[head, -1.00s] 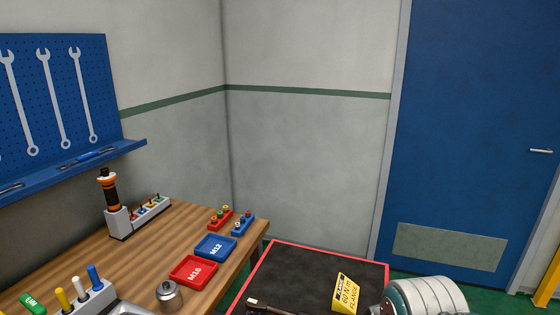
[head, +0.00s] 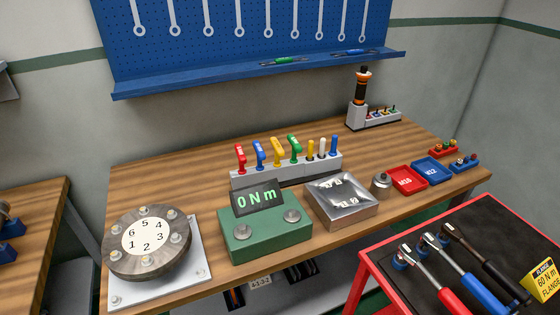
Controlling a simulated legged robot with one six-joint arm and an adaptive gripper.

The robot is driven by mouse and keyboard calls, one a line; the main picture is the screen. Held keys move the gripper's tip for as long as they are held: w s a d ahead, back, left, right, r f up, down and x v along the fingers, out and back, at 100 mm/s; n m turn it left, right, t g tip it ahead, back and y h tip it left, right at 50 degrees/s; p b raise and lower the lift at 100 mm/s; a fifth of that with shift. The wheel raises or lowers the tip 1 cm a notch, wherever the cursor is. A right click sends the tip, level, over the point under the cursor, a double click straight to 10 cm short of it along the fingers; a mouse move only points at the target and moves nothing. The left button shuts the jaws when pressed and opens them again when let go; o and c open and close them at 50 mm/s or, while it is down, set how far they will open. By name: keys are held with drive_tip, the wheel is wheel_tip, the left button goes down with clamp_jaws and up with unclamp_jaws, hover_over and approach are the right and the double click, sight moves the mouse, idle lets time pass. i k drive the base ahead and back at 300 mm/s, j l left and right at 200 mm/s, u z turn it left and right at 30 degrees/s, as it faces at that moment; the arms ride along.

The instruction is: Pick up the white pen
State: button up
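A thin white upright piece, which looks like the white pen (head: 322,147), stands in a light grey holder (head: 289,174) at the back middle of the wooden bench. It stands between a yellow one (head: 310,149) and a blue one (head: 333,145). Its lower end is hidden in the holder. My gripper is not in view.
Red, blue, yellow and green-handled tools share the holder. In front stand a green torque display (head: 264,233) and a silver tray (head: 341,199). A numbered disc (head: 146,243) sits at left. A red-edged cart (head: 377,279) holds wrenches. The bench behind the disc is clear.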

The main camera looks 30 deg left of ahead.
sight(321, 155)
drive_tip(key=k+j+u, duration=0.1)
drive_tip(key=u, duration=0.15)
drive_tip(key=k+j+u, duration=0.3)
drive_tip(key=i+j+u, duration=0.1)
drive_tip(key=i+u, duration=0.25)
drive_tip(key=i, duration=0.3)
drive_tip(key=j+u, duration=0.15)
drive_tip(key=u, duration=0.25)
drive_tip(key=j+u, duration=0.15)
drive_tip(key=u, duration=0.2)
drive_tip(key=j+u, duration=0.2)
drive_tip(key=u, duration=0.2)
drive_tip(key=j+u, duration=0.2)
drive_tip(key=u, duration=0.15)
drive_tip(key=z, duration=1.7)
